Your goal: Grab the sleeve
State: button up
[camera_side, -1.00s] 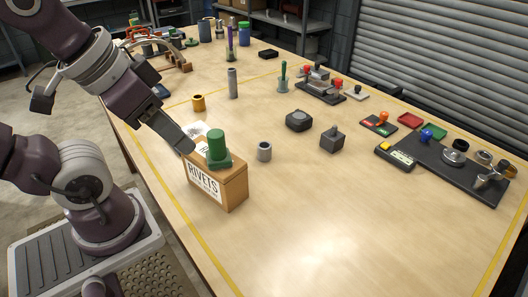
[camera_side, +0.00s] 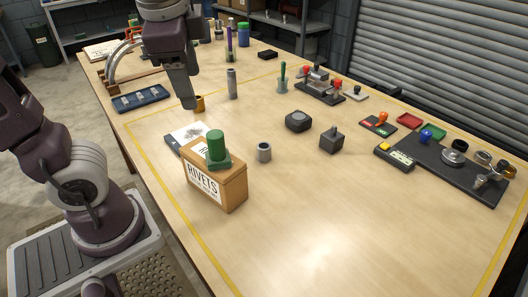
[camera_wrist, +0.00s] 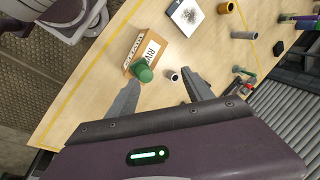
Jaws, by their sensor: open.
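A short grey hollow cylinder (camera_side: 264,151), which looks like the sleeve, stands upright on the table right of the rivets box. It also shows in the wrist view (camera_wrist: 172,75), between the fingertips in the picture but well beyond them. A brass flanged ring (camera_side: 200,104) stands farther back, partly hidden behind my gripper; it is at the top edge of the wrist view (camera_wrist: 226,7). My gripper (camera_side: 188,105) points down above the table near the brass ring in the picture. In the wrist view my gripper (camera_wrist: 163,82) has its fingers apart with nothing held between them.
The rivets box (camera_side: 216,182) carries a green knobbed piece (camera_side: 216,148). A taller grey cylinder (camera_side: 232,84) stands behind. Two dark grey blocks (camera_side: 298,121) (camera_side: 331,139) sit to the right. A printed white pad (camera_side: 186,136) lies behind the box. The front table is clear.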

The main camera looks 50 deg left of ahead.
jog(key=w+a+m+g+y, duration=0.1)
jog(key=w+a+m+y, duration=0.2)
jog(key=w+m+y, duration=0.35)
jog(key=m+y, duration=0.3)
jog(key=m, duration=0.3)
send_over(261, 145)
jog(key=s+d, duration=0.1)
jog(key=d, duration=0.4)
jog(key=shift+m+y, duration=0.35)
jog(key=f, duration=2.3)
jog(key=shift+w+f, duration=0.25)
jog(key=shift+w, duration=0.1)
jog(key=shift+a+f, duration=0.6)
jog(key=shift+a, duration=0.15)
jog(key=x, duration=0.5)
jog(key=shift+a+f, duration=0.15)
jog(key=shift+f, duration=0.1)
grip_shut()
